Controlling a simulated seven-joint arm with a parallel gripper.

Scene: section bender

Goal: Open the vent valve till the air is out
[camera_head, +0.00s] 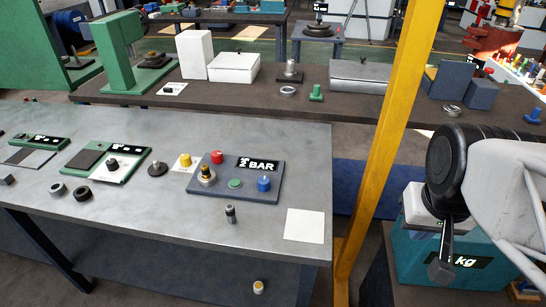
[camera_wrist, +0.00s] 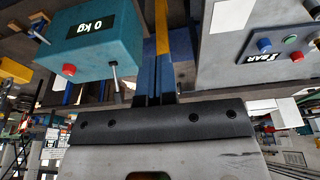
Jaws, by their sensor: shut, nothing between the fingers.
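A grey-blue control panel (camera_head: 236,190) lies on the near metal bench, with a display (camera_head: 257,164) whose figure looks like 2 BAR. It carries a red button (camera_head: 217,157), a brass-and-black knob (camera_head: 207,175), a green button (camera_head: 235,183) and a blue knob (camera_head: 264,184). No label shows which one is the vent valve. In the wrist view the panel (camera_wrist: 240,78) is at the upper right, partly cut off. My gripper (camera_head: 441,271) is at the far right, well apart from the panel, in front of a teal box. It also shows in the wrist view (camera_wrist: 155,95), shut and empty.
The teal scale box (camera_head: 425,265), reading 0 kg in the wrist view, stands close to my gripper. A yellow post (camera_head: 378,150) rises between my arm and the panel's bench. A white sheet (camera_head: 304,225) and small dark cylinder (camera_head: 230,214) lie near the panel.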

